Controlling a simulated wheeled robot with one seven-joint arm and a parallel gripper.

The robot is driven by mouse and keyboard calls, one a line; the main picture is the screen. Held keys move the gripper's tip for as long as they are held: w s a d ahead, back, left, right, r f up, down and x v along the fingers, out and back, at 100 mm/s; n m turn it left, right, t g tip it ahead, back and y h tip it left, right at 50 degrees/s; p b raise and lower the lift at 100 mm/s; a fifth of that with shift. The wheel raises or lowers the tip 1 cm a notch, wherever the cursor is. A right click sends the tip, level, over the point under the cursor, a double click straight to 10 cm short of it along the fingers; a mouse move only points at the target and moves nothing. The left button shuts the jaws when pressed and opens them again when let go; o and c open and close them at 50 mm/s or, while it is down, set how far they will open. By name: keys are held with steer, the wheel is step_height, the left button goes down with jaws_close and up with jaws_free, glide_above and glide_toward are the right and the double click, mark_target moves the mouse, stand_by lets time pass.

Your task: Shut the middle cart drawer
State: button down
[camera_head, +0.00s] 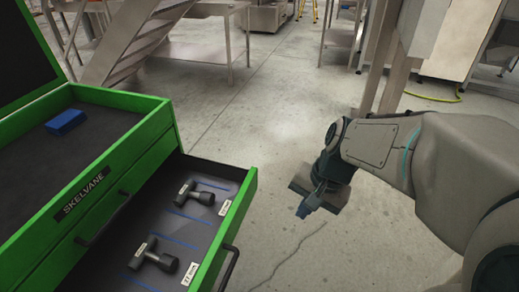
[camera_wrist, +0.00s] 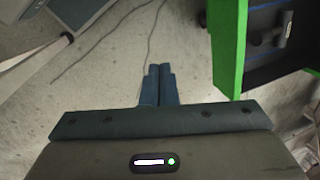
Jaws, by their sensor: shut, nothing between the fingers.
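The green tool cart (camera_head: 90,195) stands at the left in the head view, marked SKELVANE. One of its drawers (camera_head: 236,205) is pulled out to the right, with a green front and a dark handle (camera_head: 229,268). In it lie two dark T-shaped tools on a grey liner with blue lines. How many drawers lie below is hidden. My gripper (camera_head: 305,209) is shut and empty, to the right of the drawer front and apart from it. In the wrist view my gripper (camera_wrist: 160,75) points at bare floor, with the green drawer front (camera_wrist: 228,45) to its right.
A blue block (camera_head: 66,122) lies in the cart's top tray. Metal stairs (camera_head: 135,40) and a steel table (camera_head: 210,42) stand behind the cart. The grey floor between the drawer and my arm is clear. A post (camera_head: 388,70) stands at the back right.

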steer(key=w+f+m+y, duration=0.4)
steer(key=w+m, duration=0.4)
steer(key=m, duration=0.1)
steer(key=m+t+y+b, duration=0.1)
steer(key=m+t+b, duration=0.15)
steer(key=m, duration=0.45)
glide_toward(254, 189)
steer(key=shift+x, duration=2.85)
steer(key=shift+a, duration=0.1)
